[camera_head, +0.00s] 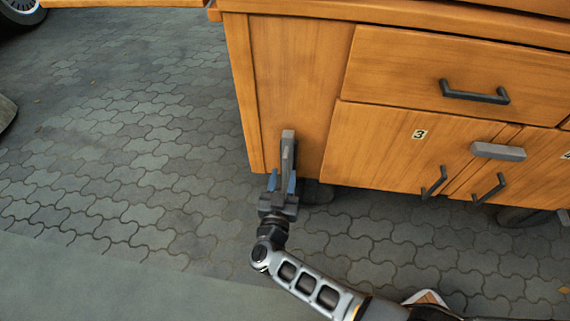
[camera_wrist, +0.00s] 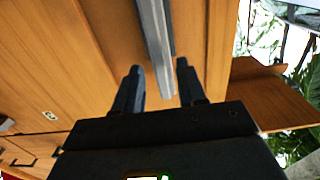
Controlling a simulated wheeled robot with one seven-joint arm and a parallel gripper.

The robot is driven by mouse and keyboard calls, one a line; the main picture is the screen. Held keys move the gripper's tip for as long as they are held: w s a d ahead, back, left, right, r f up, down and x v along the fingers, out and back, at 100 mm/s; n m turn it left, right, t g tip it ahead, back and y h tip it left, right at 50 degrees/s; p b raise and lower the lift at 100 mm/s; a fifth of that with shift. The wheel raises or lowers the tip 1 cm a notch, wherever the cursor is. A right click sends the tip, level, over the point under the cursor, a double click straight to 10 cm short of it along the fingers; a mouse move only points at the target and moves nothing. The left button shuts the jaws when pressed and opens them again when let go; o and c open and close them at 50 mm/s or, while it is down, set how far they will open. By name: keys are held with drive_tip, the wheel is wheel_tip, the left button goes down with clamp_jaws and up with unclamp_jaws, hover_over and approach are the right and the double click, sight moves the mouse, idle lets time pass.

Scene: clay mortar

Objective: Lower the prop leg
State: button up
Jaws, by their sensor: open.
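The prop leg (camera_head: 289,143) is a grey bar standing upright against the wooden panel at the left end of the cabinet. In the wrist view the prop leg (camera_wrist: 155,35) comes down from the top, and its lower end lies between my fingers. My gripper (camera_head: 282,184) is at the lower part of the leg, with one blue-grey finger on each side. My gripper (camera_wrist: 162,85) is open in the wrist view, with gaps visible beside the bar. The leg's lower end is partly hidden by my gripper in the head view.
The wooden cabinet (camera_head: 290,60) has a drawer with a dark handle (camera_head: 474,92), doors with dark handles (camera_head: 434,183) and a grey block (camera_head: 498,151). A dark wheel (camera_head: 524,216) shows beneath it. Paved ground (camera_head: 120,150) to the left is clear.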

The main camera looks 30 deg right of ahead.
drive_tip(key=shift+v, duration=1.2)
drive_tip(key=shift+s, duration=0.1)
